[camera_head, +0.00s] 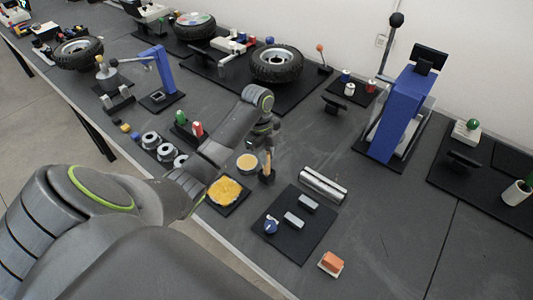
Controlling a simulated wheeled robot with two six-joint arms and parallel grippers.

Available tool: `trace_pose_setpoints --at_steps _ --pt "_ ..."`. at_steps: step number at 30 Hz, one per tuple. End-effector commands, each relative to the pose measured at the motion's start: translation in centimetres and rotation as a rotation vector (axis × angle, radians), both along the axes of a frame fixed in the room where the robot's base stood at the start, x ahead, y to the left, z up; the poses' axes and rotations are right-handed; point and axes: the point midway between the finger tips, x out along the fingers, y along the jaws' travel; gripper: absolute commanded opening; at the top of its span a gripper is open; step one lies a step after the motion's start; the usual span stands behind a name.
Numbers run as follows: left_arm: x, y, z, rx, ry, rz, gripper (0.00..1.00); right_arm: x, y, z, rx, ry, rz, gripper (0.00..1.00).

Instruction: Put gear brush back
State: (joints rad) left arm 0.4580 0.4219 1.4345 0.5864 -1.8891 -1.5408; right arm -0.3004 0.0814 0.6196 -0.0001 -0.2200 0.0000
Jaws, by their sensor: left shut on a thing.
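My left arm comes in from the left and reaches over the middle of the table. Its gripper (268,143) points down and is shut on the gear brush (267,160), a small thing with a tan, wood-coloured upper part. The brush is upright, and its top is partly hidden by the gripper. A small dark block or holder (266,177) shows at its lower end; I cannot tell whether the brush stands in it or is just in front of it. My right gripper does not show.
Close by are a round tan-topped container (247,163) and a yellow-filled dish (225,190). A black mat (292,245) with grey blocks, a silver cylinder (323,186) and an orange-topped block (332,262) lie to the right. A blue press (398,115) stands behind.

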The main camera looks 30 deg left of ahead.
Motion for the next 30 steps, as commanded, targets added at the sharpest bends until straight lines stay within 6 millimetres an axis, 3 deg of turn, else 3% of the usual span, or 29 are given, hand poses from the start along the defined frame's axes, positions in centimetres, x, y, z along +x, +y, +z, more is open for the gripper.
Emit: trace_pose_setpoints --at_steps 3,4,9,20,23,28,30 --pt "0.0 0.0 -0.3 0.0 0.0 0.0 0.0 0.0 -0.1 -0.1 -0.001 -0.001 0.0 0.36" --pt "0.0 0.0 -0.3 0.0 0.0 0.0 0.2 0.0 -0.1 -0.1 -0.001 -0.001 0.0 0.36" --pt "0.0 0.0 -0.2 0.0 0.0 0.0 0.4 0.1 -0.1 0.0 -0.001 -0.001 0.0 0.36" --pt "0.1 0.1 0.3 0.001 -0.002 0.0 0.4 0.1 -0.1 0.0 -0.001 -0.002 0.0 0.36" --pt "0.1 0.4 1.5 0.003 -0.004 0.001 0.4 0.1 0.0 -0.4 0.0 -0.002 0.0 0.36" --pt "0.2 0.9 5.2 0.004 -0.007 0.0 0.4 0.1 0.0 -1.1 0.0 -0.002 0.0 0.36" --pt "0.1 0.9 6.7 0.001 0.0 0.001 0.4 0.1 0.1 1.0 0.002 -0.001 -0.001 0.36"
